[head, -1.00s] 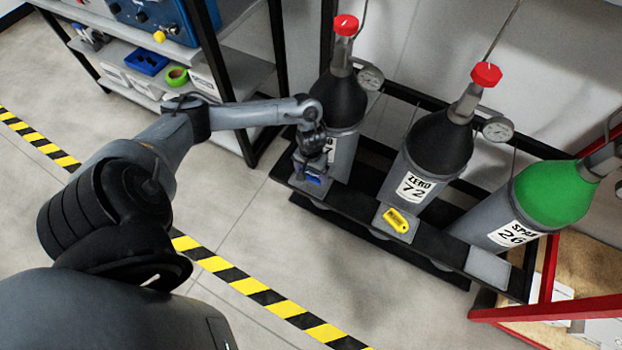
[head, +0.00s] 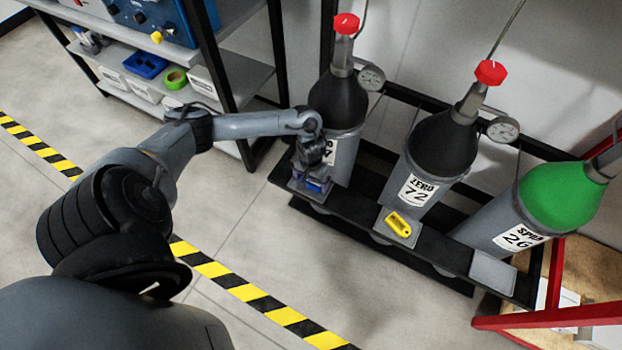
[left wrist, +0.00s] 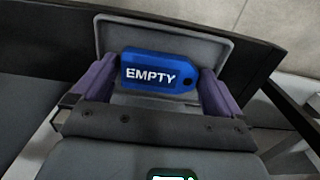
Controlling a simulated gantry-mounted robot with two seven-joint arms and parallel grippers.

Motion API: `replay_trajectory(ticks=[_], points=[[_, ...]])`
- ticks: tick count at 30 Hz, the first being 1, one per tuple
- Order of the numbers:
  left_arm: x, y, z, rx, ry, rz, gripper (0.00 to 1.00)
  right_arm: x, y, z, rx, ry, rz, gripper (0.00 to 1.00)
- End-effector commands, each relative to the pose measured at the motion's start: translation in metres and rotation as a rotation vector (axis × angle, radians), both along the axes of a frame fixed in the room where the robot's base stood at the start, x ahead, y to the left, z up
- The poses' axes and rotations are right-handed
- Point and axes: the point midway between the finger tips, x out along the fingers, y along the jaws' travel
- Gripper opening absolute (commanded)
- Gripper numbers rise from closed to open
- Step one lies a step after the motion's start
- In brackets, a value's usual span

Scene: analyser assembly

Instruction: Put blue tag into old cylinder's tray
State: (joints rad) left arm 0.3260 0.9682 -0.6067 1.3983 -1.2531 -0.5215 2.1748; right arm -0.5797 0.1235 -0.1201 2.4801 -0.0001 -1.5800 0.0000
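The blue tag marked EMPTY (left wrist: 158,72) lies in the small grey tray (left wrist: 190,35) on the rack's front rail. In the head view the blue tag (head: 316,186) shows at the tray in front of the leftmost, dark-shouldered cylinder (head: 338,103). My left gripper (head: 313,180) is low over this tray. The gripper looks open. The tag's underside is hidden. My right gripper is out of view.
A dark cylinder labelled ZERO 72 (head: 440,150) stands in the middle, with a yellow tag (head: 398,224) in its tray. A green-shouldered cylinder (head: 556,195) stands at the right behind an empty tray (head: 493,270). Shelves (head: 245,75) stand left of the rack.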

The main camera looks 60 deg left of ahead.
Motion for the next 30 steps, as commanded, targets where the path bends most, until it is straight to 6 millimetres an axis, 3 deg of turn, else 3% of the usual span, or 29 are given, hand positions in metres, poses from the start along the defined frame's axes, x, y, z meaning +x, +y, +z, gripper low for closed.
replay_trajectory(ticks=[6, 11, 21, 30], points=[[0.000, 0.001, 0.004, 0.001, -0.002, -0.001, 1.00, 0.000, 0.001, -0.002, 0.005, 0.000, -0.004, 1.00], [0.000, 0.001, 0.025, 0.001, -0.001, 0.000, 1.00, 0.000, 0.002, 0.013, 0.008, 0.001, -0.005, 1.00], [0.000, 0.001, 0.088, 0.001, -0.001, -0.001, 1.00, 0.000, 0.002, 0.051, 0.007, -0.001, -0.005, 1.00], [0.001, -0.003, 0.118, -0.003, -0.005, -0.010, 1.00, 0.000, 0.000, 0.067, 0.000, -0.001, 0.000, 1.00]])
